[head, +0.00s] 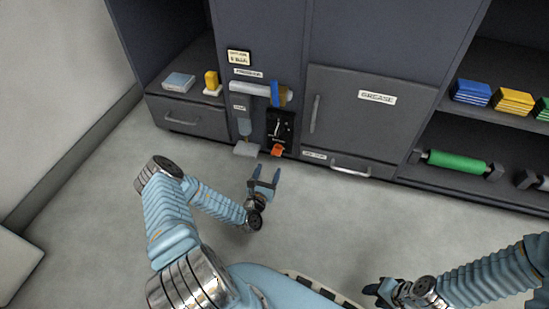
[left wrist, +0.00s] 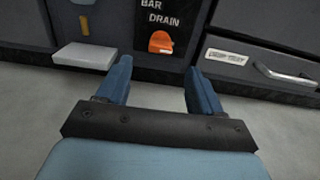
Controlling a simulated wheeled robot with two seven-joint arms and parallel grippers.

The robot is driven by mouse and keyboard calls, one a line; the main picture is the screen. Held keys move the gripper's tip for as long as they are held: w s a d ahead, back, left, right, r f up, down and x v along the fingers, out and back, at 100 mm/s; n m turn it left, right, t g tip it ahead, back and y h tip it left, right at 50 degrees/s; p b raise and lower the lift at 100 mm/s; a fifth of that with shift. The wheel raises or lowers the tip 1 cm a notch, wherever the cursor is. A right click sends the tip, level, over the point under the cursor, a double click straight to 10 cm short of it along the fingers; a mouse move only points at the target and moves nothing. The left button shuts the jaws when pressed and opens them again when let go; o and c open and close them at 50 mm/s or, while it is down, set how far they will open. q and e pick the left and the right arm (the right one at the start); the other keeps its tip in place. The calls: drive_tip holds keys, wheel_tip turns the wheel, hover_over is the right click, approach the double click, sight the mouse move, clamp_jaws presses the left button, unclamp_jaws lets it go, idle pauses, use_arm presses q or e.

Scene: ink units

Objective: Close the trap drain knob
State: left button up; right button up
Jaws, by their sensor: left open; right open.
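The trap drain knob (head: 278,150) is a small orange knob low on the dark cabinet, under a black panel (head: 280,127). In the left wrist view the orange knob (left wrist: 160,42) sits just below the word DRAIN, between and beyond my fingertips. My left gripper (head: 265,174) is open and empty, a little in front of and below the knob, not touching it. Its two blue fingers (left wrist: 157,75) also show in the left wrist view. My right gripper (head: 372,289) is at the bottom of the head view, far from the knob, and holds nothing that I can see.
A pale tray (head: 246,149) juts out left of the knob. A drawer with a metal handle (head: 350,171) is to its right. The floor in front is clear.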

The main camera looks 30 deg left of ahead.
sight(275, 154)
use_arm(q)
drive_tip(key=b+x, duration=0.1)
drive_tip(key=x, duration=0.6)
drive_tip(key=shift+d, duration=0.1)
drive_tip(key=shift+w+b, duration=0.3)
drive_tip(key=shift+w, duration=0.35)
drive_tip(key=c, duration=1.1)
drive_tip(key=shift+o, duration=0.2)
